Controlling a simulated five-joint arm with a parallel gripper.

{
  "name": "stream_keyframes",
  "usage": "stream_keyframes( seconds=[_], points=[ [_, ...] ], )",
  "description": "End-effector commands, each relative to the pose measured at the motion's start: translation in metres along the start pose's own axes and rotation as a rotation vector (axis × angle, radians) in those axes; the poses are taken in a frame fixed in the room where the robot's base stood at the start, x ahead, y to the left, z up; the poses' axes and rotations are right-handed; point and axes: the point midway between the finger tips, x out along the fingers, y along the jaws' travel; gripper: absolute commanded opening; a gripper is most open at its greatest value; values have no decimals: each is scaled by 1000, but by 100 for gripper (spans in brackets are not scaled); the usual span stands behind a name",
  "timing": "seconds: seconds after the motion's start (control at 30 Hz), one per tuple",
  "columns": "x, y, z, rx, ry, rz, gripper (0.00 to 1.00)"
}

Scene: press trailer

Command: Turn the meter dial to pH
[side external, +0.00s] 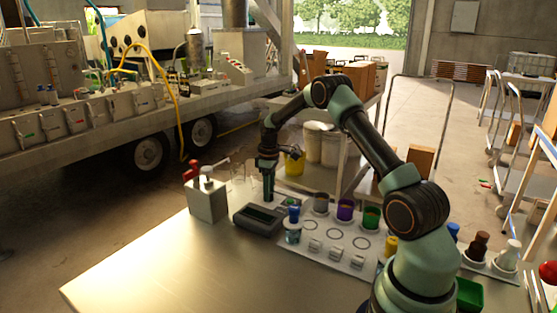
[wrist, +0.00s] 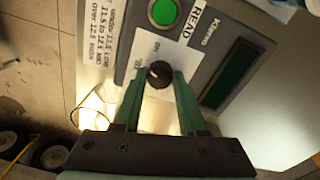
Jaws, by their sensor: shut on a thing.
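The meter (side external: 257,220) is a dark grey box with a screen, lying on the metal bench. In the wrist view, its face (wrist: 205,50) shows a green READ button (wrist: 162,12) and a dark green screen (wrist: 230,73). The black dial (wrist: 158,72) sits on a white label and has a small pale mark. The label's small lettering is too unclear to read, so I cannot tell which setting the dial points to. My gripper (wrist: 158,80) has its fingers on either side of the dial and is shut on it. In the side view, my gripper (side external: 268,196) points down at the meter, hiding the dial.
A white box with a red-topped item (side external: 207,200) stands left of the meter. A white rack (side external: 335,240) with several coloured cups and bottles stands close on its right. The bench's front left (side external: 150,270) is clear. A printed card (wrist: 110,35) lies beside the dial.

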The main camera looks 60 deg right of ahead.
Motion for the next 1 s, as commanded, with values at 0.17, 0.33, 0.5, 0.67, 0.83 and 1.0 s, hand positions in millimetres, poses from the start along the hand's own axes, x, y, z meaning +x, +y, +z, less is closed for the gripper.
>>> stream_keyframes(
  seconds=[0.17, 0.33, 0.5, 0.67, 0.83, 1.0],
  points=[
    [2, -3, -3, 160, -6, -6, 0],
    [2, -4, -4, 306, -12, -9, 0],
    [2, -4, -4, 427, -18, -12, 0],
    [2, -4, -4, 511, -22, -13, 0],
    [2, -3, -4, 566, -25, -13, 0],
    [2, -4, -4, 591, -27, -14, 0]
  ],
)
